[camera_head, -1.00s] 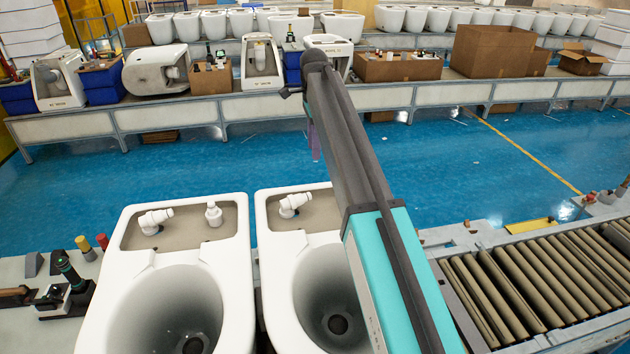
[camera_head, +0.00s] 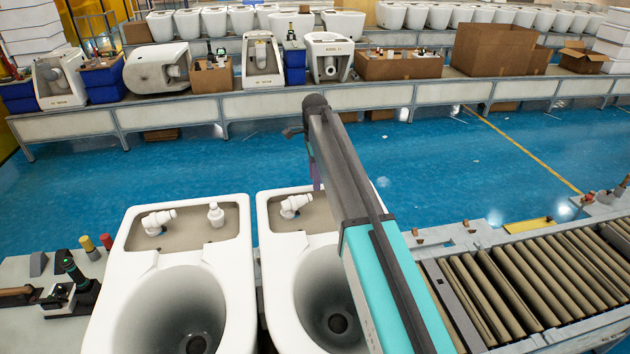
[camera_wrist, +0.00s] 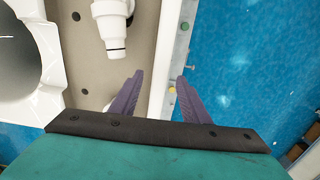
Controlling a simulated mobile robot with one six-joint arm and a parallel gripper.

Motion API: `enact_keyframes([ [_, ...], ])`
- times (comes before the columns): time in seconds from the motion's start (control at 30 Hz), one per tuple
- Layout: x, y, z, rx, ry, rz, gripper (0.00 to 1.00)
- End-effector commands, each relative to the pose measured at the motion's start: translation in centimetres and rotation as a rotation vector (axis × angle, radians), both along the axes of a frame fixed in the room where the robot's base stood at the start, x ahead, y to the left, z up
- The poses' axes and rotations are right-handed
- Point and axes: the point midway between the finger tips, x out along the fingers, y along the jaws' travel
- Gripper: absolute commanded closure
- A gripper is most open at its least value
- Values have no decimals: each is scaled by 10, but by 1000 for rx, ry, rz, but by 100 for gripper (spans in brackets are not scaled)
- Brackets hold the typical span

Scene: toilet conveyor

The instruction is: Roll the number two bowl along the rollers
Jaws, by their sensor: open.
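Two white toilet bowls stand side by side in the head view, a left bowl (camera_head: 165,310) and a right bowl (camera_head: 285,250). No number shows on either, so I cannot tell which is number two. Each has a beige recess with white fittings at its far end. My gripper (camera_wrist: 160,85) is open in the wrist view, its purple fingers on either side of a white bowl's rim (camera_wrist: 165,45). A white fitting (camera_wrist: 113,32) lies left of the fingers. I cannot tell whether the fingers touch the rim. The rollers (camera_head: 530,275) are at the right.
Left of the bowls is a bench with a black-green tool (camera_head: 72,270) and red and yellow capped items. Blue floor (camera_head: 200,170) lies beyond the bowls. A far bench (camera_head: 360,98) carries more toilets and cardboard boxes (camera_head: 490,50).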

Motion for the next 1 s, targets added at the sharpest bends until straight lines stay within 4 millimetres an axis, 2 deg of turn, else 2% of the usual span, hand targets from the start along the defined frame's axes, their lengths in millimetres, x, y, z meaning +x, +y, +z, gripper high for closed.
enact_keyframes([
  [0.23, 0, -1, -20, 0, 0, -1, 58],
  [0.6, 0, -1, -24, 0, -1, -1, 58],
  [0.67, 0, -1, -24, 0, -1, -1, 65],
  [0.87, 0, -1, -24, 0, 0, -2, 98],
  [1.0, 0, -2, -24, 0, 0, -2, 100],
])
